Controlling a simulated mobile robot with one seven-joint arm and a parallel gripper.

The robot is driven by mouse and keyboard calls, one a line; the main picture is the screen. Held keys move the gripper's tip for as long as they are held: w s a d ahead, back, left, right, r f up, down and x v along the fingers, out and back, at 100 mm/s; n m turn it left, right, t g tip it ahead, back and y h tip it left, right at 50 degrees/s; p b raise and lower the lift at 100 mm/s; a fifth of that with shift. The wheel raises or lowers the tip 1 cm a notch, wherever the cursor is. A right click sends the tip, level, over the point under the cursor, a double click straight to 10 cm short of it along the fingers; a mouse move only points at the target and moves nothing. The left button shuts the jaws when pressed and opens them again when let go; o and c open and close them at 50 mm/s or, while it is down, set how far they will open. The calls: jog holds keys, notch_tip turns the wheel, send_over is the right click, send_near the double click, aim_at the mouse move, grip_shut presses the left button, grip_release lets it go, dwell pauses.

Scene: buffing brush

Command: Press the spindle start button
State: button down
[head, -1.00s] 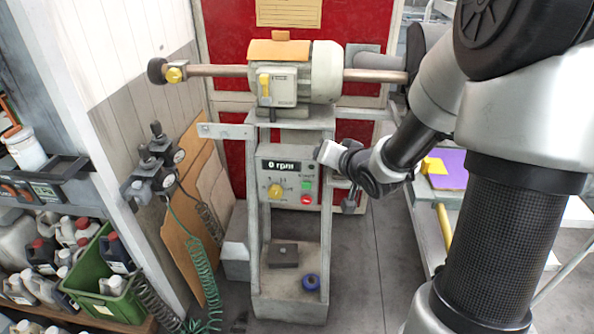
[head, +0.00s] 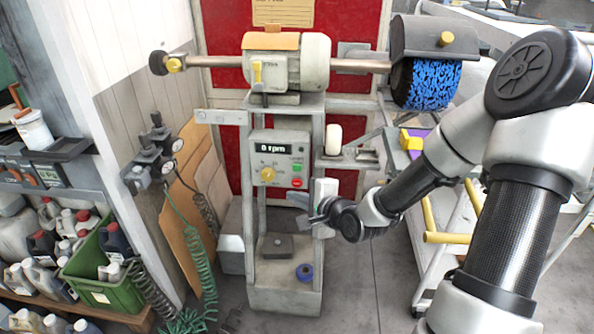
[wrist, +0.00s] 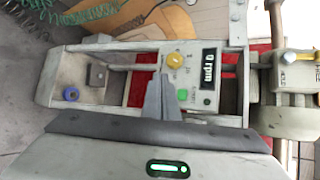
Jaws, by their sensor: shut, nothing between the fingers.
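The control panel (head: 280,143) of the buffing machine stands below the motor. It carries a display (head: 272,149) reading 0 rpm, a yellow knob (head: 267,175), a green button (head: 297,168) and a red button (head: 298,183) below it. My gripper (head: 295,200) is shut and empty, just below the panel's lower right corner in the picture; its distance from the panel is unclear. In the wrist view, my shut fingers (wrist: 160,92) point toward the panel, which lies sideways with its display (wrist: 209,69) and knob (wrist: 174,61).
The motor (head: 300,62) has a shaft leading to a blue brush (head: 428,84) at right. A small dark block (head: 278,246) and a blue ring (head: 304,272) lie on the stand's low shelf. Hoses and a green crate (head: 105,270) are at left.

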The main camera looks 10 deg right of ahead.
aim_at(297, 168)
jog(key=w+d, duration=0.2)
jog(key=w, duration=0.6)
jog(key=shift+w+d, duration=0.15)
jog(key=shift+d, duration=0.2)
jog(key=shift+w, duration=0.1)
dwell(1.7)
jog(key=shift+w+d+p, duration=0.15)
jog(key=shift+w+p, duration=0.15)
jog(key=shift+p, duration=0.1)
jog(key=shift+w+d, duration=0.1)
jog(key=shift+w, duration=0.3)
dwell(0.5)
jog(key=shift+s+p, duration=0.15)
jog(key=shift+p, duration=0.15)
jog(key=shift+s+a, duration=0.2)
jog(key=shift+s, duration=0.45)
